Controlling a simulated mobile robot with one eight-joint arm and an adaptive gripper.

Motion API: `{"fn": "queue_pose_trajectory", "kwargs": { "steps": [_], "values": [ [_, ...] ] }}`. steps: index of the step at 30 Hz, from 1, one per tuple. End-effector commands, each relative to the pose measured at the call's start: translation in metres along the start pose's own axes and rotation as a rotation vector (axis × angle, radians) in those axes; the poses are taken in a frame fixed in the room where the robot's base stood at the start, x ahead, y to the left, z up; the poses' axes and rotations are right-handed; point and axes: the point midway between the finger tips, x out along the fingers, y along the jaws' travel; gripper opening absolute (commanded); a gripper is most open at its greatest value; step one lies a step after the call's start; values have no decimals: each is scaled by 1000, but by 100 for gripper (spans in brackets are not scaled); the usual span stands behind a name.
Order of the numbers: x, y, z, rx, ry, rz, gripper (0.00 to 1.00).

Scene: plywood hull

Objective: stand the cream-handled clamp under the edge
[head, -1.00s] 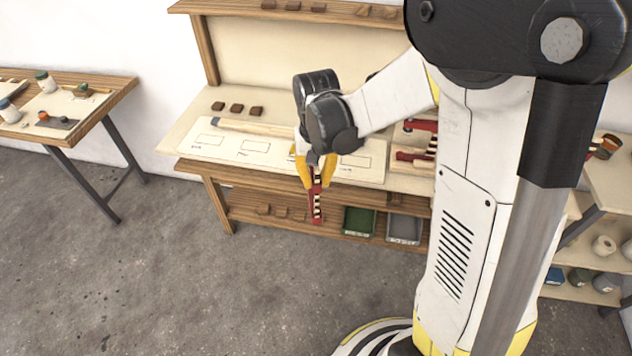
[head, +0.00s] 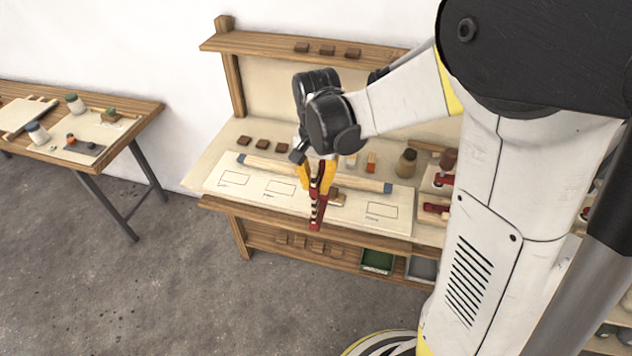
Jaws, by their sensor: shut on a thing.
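My gripper (head: 318,182), with yellow fingers, is shut on a red clamp (head: 316,212) with cream and dark bands. The clamp hangs roughly upright, its lower end in front of the workbench's front edge (head: 270,213) in the picture. I cannot tell how far it is from the edge, or which part is its handle. A long pale wood strip (head: 265,166) with blue-grey ends lies behind it on a white sheet (head: 335,212) with outlined rectangles. Other red clamps (head: 440,181) lie at the bench's right, partly hidden by my arm.
Small brown blocks (head: 262,142) sit at the bench's back left. Jars (head: 406,162) stand at the back right. A lower shelf holds a green bin (head: 377,262) and a grey bin (head: 421,269). A side table (head: 128,122) stands left, with open floor before it.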

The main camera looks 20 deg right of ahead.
Motion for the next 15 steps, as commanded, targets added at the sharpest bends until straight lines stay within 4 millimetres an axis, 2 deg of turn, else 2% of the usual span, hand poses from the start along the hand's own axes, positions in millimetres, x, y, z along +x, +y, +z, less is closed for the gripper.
{"fn": "queue_pose_trajectory", "kwargs": {
  "steps": [1,15],
  "values": [
    [13,0,0,0,0,0,0],
    [89,0,0,-1,0,0,0]
  ]
}}
